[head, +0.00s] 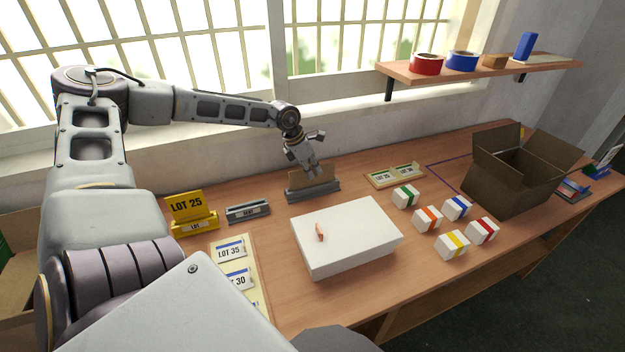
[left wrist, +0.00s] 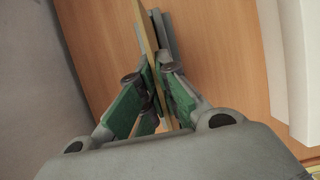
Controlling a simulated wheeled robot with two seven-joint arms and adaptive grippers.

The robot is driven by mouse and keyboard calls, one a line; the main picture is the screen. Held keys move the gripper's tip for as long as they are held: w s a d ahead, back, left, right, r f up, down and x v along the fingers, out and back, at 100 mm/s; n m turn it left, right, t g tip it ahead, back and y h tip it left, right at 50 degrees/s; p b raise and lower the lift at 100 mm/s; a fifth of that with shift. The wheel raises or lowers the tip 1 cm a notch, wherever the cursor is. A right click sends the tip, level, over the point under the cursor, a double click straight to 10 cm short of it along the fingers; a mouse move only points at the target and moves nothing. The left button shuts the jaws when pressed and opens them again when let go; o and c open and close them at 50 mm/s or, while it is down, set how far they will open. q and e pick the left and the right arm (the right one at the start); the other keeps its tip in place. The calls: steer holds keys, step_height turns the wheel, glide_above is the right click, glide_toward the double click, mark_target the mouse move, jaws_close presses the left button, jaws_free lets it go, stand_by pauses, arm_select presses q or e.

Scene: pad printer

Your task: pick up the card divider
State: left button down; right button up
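The card divider (head: 322,178) is a brown upright card standing in a grey slotted holder (head: 315,195) at the back middle of the table. My left gripper (head: 309,170) points down at the card's top edge. In the left wrist view the card divider (left wrist: 146,38) is a thin tan edge running between the two fingers of the left gripper (left wrist: 150,75). The fingers look parted, one on each side of the card, with narrow gaps. The card's lower part is hidden in the holder. My right gripper is not in view.
A white box (head: 350,248) stands in front of the holder. A small grey sign holder (head: 248,211) and a yellow LOT 25 stand (head: 190,215) are left of it. A label tray (head: 394,176), several striped small boxes and an open carton (head: 510,190) are to the right.

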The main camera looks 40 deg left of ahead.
arm_select(q)
steer(key=shift+r, duration=0.1)
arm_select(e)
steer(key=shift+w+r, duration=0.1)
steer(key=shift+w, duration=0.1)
arm_select(q)
steer(key=shift+r, duration=0.4)
step_height(320, 180, up, 8)
steer(key=shift+f, duration=0.15)
steer(key=shift+r, duration=0.65)
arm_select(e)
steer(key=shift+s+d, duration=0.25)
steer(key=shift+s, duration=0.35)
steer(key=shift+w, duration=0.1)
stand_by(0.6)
